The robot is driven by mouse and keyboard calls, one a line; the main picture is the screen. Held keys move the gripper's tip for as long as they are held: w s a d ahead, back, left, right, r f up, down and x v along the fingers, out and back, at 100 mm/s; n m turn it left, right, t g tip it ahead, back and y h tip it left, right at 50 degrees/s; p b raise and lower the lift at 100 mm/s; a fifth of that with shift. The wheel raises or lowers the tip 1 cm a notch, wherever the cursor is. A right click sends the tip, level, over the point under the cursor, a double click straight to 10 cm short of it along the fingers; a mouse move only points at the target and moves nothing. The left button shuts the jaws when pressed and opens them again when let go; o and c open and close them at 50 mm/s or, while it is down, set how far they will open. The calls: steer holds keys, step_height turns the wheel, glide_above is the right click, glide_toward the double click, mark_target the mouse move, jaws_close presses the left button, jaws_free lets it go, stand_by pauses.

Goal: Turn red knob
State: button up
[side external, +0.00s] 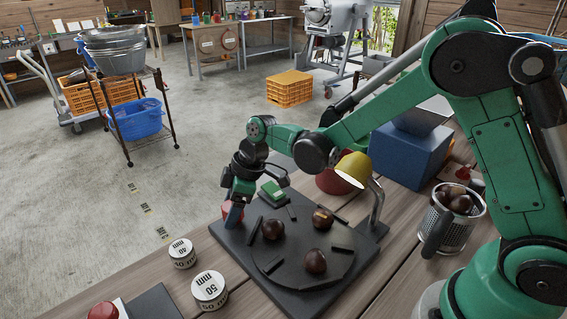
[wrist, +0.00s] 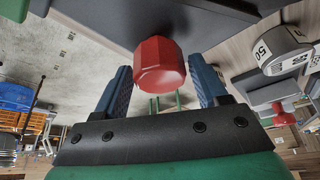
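The red knob (wrist: 160,66) is faceted and sits at the edge of a dark plate. In the wrist view it is centred between the blue fingers of my gripper (wrist: 161,84), with a gap on each side. In the side view only part of the red knob (side external: 226,211) shows beside the fingers of my gripper (side external: 235,217), which point down at the plate's left corner. My gripper is open and holds nothing. The dark plate (side external: 300,297) carries a round disc with several chestnuts.
A yellow lamp (side external: 353,168) stands on the plate's right side. A perforated metal cup (side external: 460,232) with chestnuts is further right, near my arm. Two white 50 mm discs (side external: 208,290) (side external: 182,253) and another red-topped piece (side external: 103,311) are front left. A blue box (side external: 408,155) stands behind.

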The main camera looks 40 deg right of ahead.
steer(key=c, duration=0.8)
steer(key=shift+c, duration=0.2)
steer(key=shift+m, duration=0.4)
steer(key=m+h, duration=0.1)
steer(key=m, duration=0.2)
steer(key=shift+t, duration=0.4)
steer(key=m+t+h, duration=0.1)
steer(key=m, duration=0.2)
steer(key=shift+m, duration=0.3)
steer(key=m+h, duration=0.1)
steer(key=m, duration=0.2)
steer(key=shift+m+h, duration=1.1)
steer(key=shift+m, duration=1.1)
